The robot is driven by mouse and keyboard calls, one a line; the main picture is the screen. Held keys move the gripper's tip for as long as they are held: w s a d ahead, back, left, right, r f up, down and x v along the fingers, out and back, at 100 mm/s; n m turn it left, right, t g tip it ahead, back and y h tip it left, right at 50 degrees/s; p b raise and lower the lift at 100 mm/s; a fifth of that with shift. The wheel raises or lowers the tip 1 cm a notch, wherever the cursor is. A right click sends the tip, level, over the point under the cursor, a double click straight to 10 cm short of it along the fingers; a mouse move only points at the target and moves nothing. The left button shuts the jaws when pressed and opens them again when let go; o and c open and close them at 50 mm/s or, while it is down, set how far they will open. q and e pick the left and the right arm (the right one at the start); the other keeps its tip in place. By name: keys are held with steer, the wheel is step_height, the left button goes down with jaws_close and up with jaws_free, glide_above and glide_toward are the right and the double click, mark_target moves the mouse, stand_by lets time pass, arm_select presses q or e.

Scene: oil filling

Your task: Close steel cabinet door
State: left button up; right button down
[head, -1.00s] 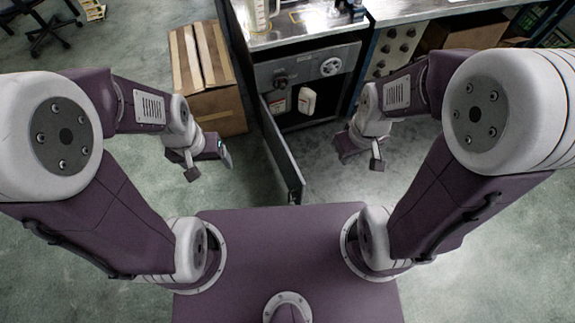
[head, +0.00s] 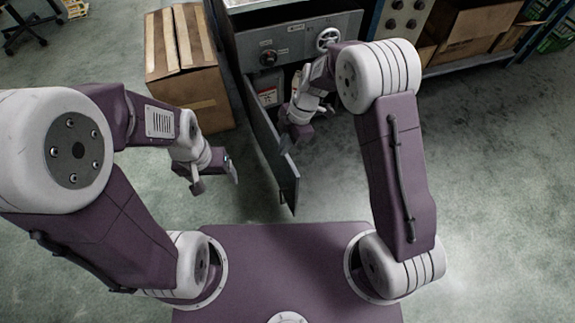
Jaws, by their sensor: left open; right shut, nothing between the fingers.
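The steel cabinet (head: 290,50) stands ahead with a grey front panel bearing knobs. Its door (head: 275,160) stands open on the left side of the opening and points back toward me. My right gripper (head: 289,141) is shut and empty, at the inner face of the door; I cannot tell whether it touches it. My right forearm crosses the opening and hides part of it. My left gripper (head: 215,180) is open and empty, to the left of the door and apart from it.
A cardboard box (head: 185,70) stands on the floor left of the cabinet. A shelf with boxes (head: 470,32) is at the right. The floor right of the door is clear. An office chair (head: 28,28) is at the far left.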

mark_target(287, 161)
steer(key=f+b, duration=0.1)
steer(key=f, duration=0.2)
steer(key=f+b, duration=0.1)
steer(key=f, duration=0.2)
steer(key=f+b, duration=0.2)
steer(key=f, duration=0.1)
steer(key=shift+w+d+f, duration=0.1)
steer(key=shift+w+d, duration=0.05)
steer(key=shift+d, duration=0.2)
steer(key=shift+d, duration=0.1)
